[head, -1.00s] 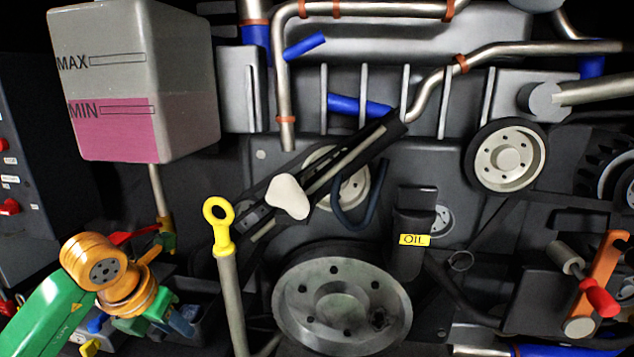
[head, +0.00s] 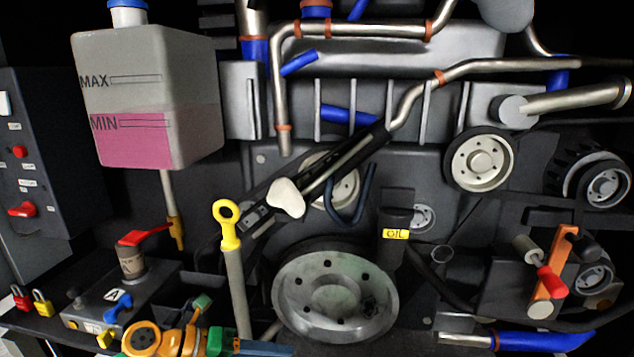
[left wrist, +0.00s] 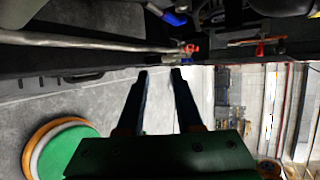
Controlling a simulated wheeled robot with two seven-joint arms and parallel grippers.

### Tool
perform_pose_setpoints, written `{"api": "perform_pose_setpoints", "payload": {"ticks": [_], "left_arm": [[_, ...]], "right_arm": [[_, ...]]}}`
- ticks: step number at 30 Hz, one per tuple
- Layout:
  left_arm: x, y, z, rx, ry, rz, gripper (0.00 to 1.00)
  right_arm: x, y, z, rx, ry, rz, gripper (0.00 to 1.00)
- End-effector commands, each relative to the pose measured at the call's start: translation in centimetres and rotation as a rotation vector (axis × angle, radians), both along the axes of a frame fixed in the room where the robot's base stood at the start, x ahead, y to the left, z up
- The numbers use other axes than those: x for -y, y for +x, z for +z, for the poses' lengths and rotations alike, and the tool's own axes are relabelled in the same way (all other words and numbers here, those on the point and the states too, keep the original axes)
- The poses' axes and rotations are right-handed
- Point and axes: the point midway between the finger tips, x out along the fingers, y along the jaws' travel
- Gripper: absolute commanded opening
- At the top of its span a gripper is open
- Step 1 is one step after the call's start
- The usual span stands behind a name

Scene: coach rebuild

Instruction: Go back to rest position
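My left arm shows in orange and green at the bottom edge of the head view, low in front of the engine. My left gripper (head: 270,347) is at the arm's right end there, partly cut off by the frame edge. In the left wrist view, my left gripper (left wrist: 160,74) has its two dark fingers apart, with nothing between them and grey floor behind. My right arm and gripper are in neither current view.
A dipstick with a yellow ring handle (head: 228,225) stands above my left arm. A battery-like box with a red lever (head: 140,236) is at the left. A large pulley (head: 330,300) fills the centre. A red-handled crank (head: 550,283) is at the right.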

Motion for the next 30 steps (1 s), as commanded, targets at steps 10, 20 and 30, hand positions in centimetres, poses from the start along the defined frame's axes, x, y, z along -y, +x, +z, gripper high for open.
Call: {"api": "perform_pose_setpoints", "payload": {"ticks": [10,20,30], "left_arm": [[-8.2,-1.6,-18.4,-0.754,-0.746,1.275,0.35],[-11.9,-28.6,-34.6,-1.35,-0.45,2.192,0.35],[-11.1,-37.1,-35.7,-1.502,-0.3,2.388,0.35]], "right_arm": [[0.0,-0.1,4.7,-0.002,0.0,0.0,0.5],[0.0,-0.2,6.6,-0.004,-0.001,0.0,0.5],[0.0,-0.2,6.8,-0.004,-0.001,0.0,0.5]]}}
